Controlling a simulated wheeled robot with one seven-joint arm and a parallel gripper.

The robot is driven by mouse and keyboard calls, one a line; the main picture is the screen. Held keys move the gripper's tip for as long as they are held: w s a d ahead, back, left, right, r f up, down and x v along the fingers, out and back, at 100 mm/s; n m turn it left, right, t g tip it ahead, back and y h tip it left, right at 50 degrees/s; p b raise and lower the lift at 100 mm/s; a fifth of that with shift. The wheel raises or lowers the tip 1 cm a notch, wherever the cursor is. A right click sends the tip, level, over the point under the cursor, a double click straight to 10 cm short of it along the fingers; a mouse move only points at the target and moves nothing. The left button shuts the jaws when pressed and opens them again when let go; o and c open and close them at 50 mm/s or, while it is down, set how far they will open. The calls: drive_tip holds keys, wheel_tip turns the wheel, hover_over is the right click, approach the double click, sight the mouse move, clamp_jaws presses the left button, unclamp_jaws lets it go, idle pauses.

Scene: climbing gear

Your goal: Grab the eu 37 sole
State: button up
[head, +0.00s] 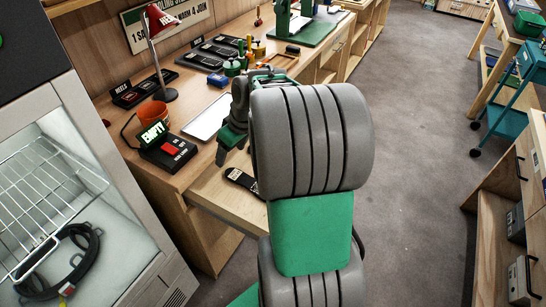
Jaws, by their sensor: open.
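A black sole-shaped piece (242,181) with a pale mark lies in the pulled-out wooden drawer (213,190) below the bench. Its mark is too small to read, so I cannot tell whether it is the EU 37 sole. My gripper (225,152) is open, with green and grey parts, above and a little left of the dark piece and apart from it. My own grey and green arm covers the drawer's right part and some of the gripper.
The bench (190,86) holds a pale tray (208,117), a device reading EMPTY (168,150), an orange pot (153,112), a red lamp (160,22) and black racks (207,53). A glass-fronted cabinet (60,180) stands left. Grey floor (420,110) is clear at right.

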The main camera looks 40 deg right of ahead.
drive_tip(key=shift+t, duration=0.3)
drive_tip(key=d+f, duration=0.1)
drive_tip(key=d, duration=0.2)
drive_tip(key=d+f, duration=0.2)
drive_tip(key=d, duration=0.1)
drive_tip(key=w+d+f, duration=0.1)
drive_tip(key=d, duration=0.3)
drive_tip(key=shift+f, duration=0.3)
drive_tip(key=shift+n+t+y, duration=0.4)
drive_tip(key=shift+n+t, duration=0.2)
drive_tip(key=shift+t, duration=0.2)
drive_tip(key=s+d+f, duration=0.1)
drive_tip(key=d+f, duration=0.1)
drive_tip(key=d, duration=0.1)
drive_tip(key=d+f, duration=0.2)
drive_tip(key=d, duration=0.2)
drive_tip(key=s+d+f, duration=0.1)
drive_tip(key=d, duration=0.3)
drive_tip(key=shift+s+d+f, duration=0.15)
drive_tip(key=shift+s+f, duration=0.2)
drive_tip(key=shift+f, duration=0.05)
drive_tip(key=x, duration=0.2)
drive_tip(key=p+x, duration=0.1)
drive_tip(key=x, duration=0.4)
drive_tip(key=shift+w+d+f, duration=0.15)
drive_tip(key=shift+d+f, duration=0.1)
drive_tip(key=shift+f, duration=0.15)
clamp_jaws()
